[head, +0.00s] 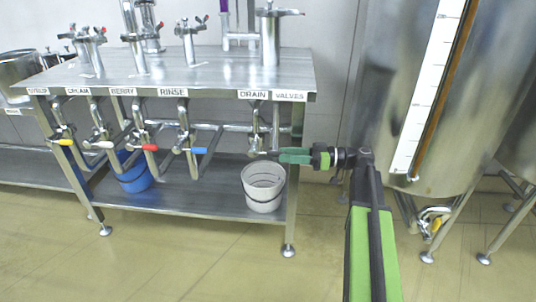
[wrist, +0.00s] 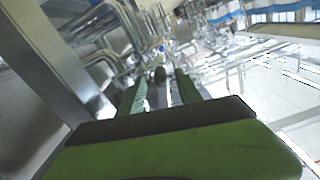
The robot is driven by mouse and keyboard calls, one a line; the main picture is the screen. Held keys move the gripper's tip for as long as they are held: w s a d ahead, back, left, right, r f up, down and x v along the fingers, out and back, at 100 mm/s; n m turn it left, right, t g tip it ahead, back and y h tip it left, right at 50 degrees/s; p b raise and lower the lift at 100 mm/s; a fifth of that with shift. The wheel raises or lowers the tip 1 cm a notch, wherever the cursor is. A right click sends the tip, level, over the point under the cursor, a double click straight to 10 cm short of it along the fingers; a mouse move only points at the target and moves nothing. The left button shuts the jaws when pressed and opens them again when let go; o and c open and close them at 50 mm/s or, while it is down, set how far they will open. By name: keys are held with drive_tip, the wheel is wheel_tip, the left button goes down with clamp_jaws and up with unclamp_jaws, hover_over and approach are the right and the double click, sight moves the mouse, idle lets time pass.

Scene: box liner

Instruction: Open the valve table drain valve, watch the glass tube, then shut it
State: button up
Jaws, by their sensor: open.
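The valve table (head: 200,75) is steel, with a DRAIN label (head: 253,95) on its front edge. Below that label is the drain valve (head: 256,140) on its pipe, with a dark handle end close to my fingertips. My gripper (head: 281,155) is open, reaching in from the right beside this valve. In the wrist view a dark rounded end (wrist: 160,74) shows between the tips of my green fingers (wrist: 161,80); I cannot tell whether they touch it. The glass tube (head: 440,95), with brownish content, runs beside a white scale (head: 428,80) on the tank.
Yellow, white, red and blue handled valves (head: 196,150) line the table's left part. A white bucket (head: 264,200) stands on the lower shelf below the drain, and a blue bucket (head: 133,178) further left. A table leg (head: 293,200) stands near my gripper. The tank (head: 400,60) fills the right.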

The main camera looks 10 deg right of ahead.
sight(267, 153)
drive_tip(key=x, duration=0.6)
drive_tip(key=shift+a, duration=0.15)
clamp_jaws()
idle(1.2)
